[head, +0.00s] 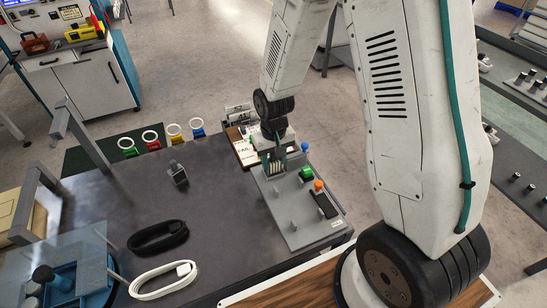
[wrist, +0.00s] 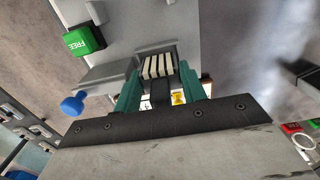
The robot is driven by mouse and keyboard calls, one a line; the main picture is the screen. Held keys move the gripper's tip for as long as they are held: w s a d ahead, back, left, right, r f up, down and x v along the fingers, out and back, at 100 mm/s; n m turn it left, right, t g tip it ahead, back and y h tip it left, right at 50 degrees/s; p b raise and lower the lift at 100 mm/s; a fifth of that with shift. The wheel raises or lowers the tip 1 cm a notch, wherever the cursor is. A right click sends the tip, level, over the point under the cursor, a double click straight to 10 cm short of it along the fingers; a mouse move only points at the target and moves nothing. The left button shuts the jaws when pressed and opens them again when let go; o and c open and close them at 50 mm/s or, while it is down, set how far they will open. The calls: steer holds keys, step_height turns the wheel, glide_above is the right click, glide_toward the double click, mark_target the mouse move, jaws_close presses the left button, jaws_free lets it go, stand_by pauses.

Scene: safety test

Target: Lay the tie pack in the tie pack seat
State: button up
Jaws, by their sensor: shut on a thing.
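My gripper (head: 272,160) is over the far left end of the grey fixture board (head: 291,222). In the wrist view its green fingers (wrist: 160,88) are shut on the tie pack (wrist: 158,65), a small block with cream and black stripes. The pack also shows small below the gripper in the head view (head: 276,169). I cannot tell whether the pack touches the board. The tie pack seat cannot be made out clearly; the gripper and pack may cover it.
The board carries a green button (head: 306,174), an orange knob (head: 319,185), a blue knob (head: 304,147) and a black part (head: 325,205). A clipboard (head: 244,150) lies beyond the gripper. A black cable (head: 158,237) and a white cable (head: 163,279) lie left.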

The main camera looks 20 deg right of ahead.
steer(key=o, duration=1.1)
steer(key=shift+r, duration=0.1)
step_height(320, 180, up, 8)
steer(key=shift+f, duration=0.2)
steer(key=s+d+r+t, duration=0.1)
steer(key=s+d+r, duration=0.2)
steer(key=s+r, duration=1.9)
steer(key=shift+s, duration=1)
